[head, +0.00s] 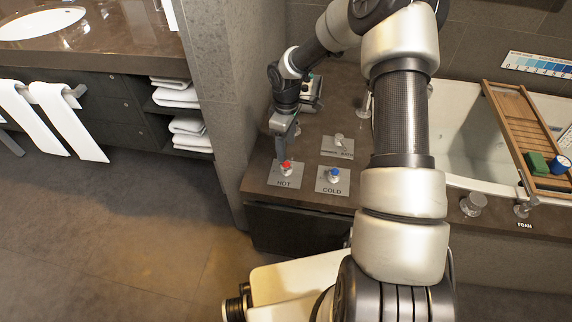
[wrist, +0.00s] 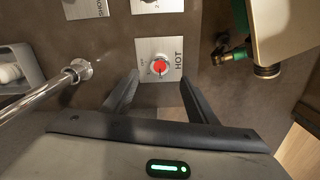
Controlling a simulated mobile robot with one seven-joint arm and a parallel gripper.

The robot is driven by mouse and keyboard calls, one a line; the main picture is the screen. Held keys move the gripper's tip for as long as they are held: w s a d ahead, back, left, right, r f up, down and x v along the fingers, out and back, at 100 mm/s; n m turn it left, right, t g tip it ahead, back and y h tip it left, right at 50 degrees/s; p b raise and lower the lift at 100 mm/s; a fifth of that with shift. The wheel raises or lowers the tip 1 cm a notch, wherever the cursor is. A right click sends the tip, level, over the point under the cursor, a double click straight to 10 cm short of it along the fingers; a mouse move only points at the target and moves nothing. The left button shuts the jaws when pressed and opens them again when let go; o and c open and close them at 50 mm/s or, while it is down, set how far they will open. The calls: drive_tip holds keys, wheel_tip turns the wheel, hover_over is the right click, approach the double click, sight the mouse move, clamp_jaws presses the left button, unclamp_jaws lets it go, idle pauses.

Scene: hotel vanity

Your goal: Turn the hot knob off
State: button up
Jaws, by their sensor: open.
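The hot knob is a red-capped knob (head: 286,168) on a square metal plate marked HOT, at the front left corner of the brown tub deck. It also shows in the wrist view as a red disc with a pale pointer (wrist: 159,67). The pointer's exact setting is too small to read surely. My gripper (head: 282,157) hangs above the hot plate, fingers pointing down. In the wrist view the open, empty fingers (wrist: 158,82) straddle the plate's near edge, with the knob just beyond the tips and between their lines. I cannot tell contact; none shows.
The blue cold knob (head: 334,174) stands close to the right on its own plate. A third plate with a knob (head: 339,141) lies behind. A chrome spout (wrist: 50,90) is left in the wrist view. The tub (head: 452,135) with a wooden caddy (head: 518,115) is at right.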

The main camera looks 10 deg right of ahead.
sight(286, 164)
wheel_tip(286, 164, down, 9)
drive_tip(key=shift+r+b, duration=0.1)
drive_tip(key=shift+b, duration=0.8)
drive_tip(key=c, duration=1.1)
